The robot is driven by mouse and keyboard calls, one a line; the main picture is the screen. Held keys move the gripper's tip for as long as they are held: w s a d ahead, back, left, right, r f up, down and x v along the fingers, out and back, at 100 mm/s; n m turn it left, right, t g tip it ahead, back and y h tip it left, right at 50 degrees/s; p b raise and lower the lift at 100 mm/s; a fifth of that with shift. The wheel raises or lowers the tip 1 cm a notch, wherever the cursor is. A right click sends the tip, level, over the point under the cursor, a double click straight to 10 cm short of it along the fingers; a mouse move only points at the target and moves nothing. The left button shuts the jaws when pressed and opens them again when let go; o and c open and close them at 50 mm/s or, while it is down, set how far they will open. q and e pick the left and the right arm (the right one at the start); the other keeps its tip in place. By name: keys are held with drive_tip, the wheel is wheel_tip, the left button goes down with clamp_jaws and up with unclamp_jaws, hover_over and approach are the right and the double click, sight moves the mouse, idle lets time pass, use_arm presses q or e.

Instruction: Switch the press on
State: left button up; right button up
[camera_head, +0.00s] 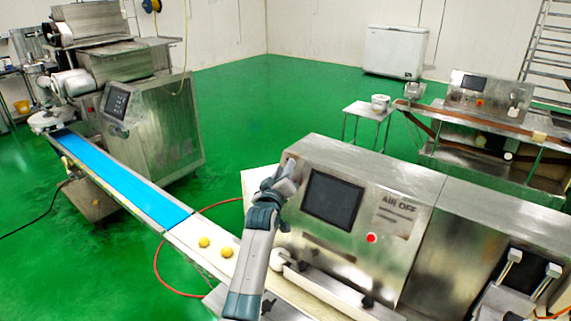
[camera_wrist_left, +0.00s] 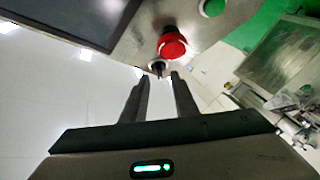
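The press (camera_head: 345,262) is a steel machine with a dark screen (camera_head: 332,200), a red button (camera_head: 371,238) and an "AIR OFF" label on its front. My left gripper (camera_head: 286,172) is at the panel's upper left corner, left of the screen. In the left wrist view, a red mushroom button (camera_wrist_left: 172,45), a green button (camera_wrist_left: 212,7) and a small dark knob (camera_wrist_left: 157,69) are on the panel beside the screen (camera_wrist_left: 78,18). The left gripper's fingers (camera_wrist_left: 160,77) are apart and empty, near the knob. Contact cannot be told. My right gripper is not visible.
A conveyor with a blue belt (camera_head: 125,180) runs toward the press; two yellow balls (camera_head: 204,242) lie near its end. An encrusting machine (camera_head: 150,125) stands at the left. A small table (camera_head: 368,111) and another steel machine (camera_head: 480,95) stand behind. Green floor is open between.

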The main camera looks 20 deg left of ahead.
use_arm(q)
drive_tip(key=shift+w, duration=1.05)
drive_tip(key=shift+c, duration=0.4)
clamp_jaws()
